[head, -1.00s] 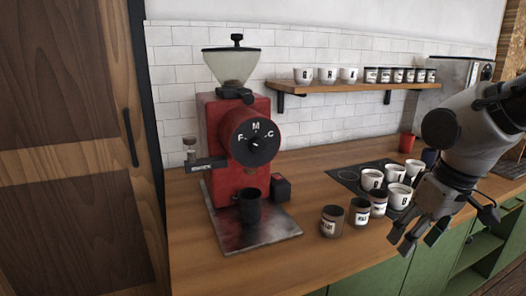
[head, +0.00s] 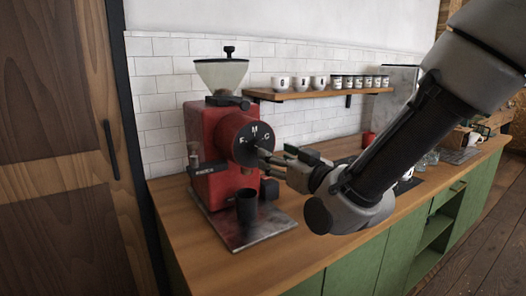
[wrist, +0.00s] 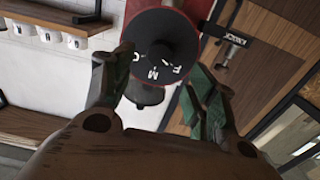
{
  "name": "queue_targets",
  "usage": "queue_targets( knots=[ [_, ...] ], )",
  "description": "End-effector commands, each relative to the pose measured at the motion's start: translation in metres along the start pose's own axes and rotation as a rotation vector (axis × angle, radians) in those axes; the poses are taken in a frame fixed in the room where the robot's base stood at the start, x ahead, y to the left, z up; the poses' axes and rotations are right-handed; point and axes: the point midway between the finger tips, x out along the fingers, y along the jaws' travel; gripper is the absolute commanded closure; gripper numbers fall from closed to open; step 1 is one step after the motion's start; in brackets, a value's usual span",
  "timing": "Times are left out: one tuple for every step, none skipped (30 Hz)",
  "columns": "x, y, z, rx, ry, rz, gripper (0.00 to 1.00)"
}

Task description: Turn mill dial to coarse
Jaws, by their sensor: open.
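The red mill (head: 208,128) stands on the wooden counter with a clear hopper on top. Its round black dial (head: 240,131) faces forward and carries white letters F, M and C. My gripper (head: 268,157) is open, with its fingertips just in front of the dial's lower right in the head view. In the wrist view the dial (wrist: 160,45) shows upside down between the two spread green-grey fingers of my gripper (wrist: 160,85). Contact cannot be told. The dial's centre is partly hidden by the fingers in the head view, and its pointer setting cannot be read.
A black cup (head: 247,207) stands on the metal tray (head: 240,236) under the mill. A wall shelf (head: 310,94) holds white cups and several small jars. My arm covers much of the counter's right side. Bare counter lies left of the tray.

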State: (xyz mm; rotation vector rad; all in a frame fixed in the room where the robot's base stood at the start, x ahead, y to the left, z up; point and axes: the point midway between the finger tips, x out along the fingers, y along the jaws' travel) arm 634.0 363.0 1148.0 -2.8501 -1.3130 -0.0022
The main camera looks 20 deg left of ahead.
Motion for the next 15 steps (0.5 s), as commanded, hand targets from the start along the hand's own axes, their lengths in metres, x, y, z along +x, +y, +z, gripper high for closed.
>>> queue_targets(
  knots=[
    [0.006,0.0,0.0,-0.002,0.002,0.001,0.43],
    [0.011,0.0,0.0,-0.003,0.001,0.001,0.43],
    [0.017,0.0,0.001,-0.003,-0.001,0.001,0.43],
    [0.022,0.0,0.001,-0.003,-0.001,0.0,0.43],
    [0.028,0.0,0.001,-0.003,-0.001,0.0,0.43],
    [0.035,0.0,0.001,-0.003,-0.001,0.0,0.43],
    [0.04,0.0,0.001,-0.003,0.0,0.0,0.43],
    [0.045,0.0,0.001,-0.003,-0.001,0.0,0.43],
    [0.051,0.0,0.001,-0.003,-0.002,0.0,0.43],
    [0.056,0.0,0.001,-0.003,-0.002,0.0,0.43],
    [0.059,0.0,0.001,-0.003,-0.001,0.0,0.43],
    [0.064,0.0,0.0,-0.002,-0.001,0.0,0.43],
    [0.066,0.0,0.001,-0.002,-0.002,0.0,0.43],
    [0.068,0.0,0.001,-0.003,-0.003,0.0,0.43],
    [0.07,0.0,0.001,-0.002,-0.003,0.0,0.43]
  ],
)
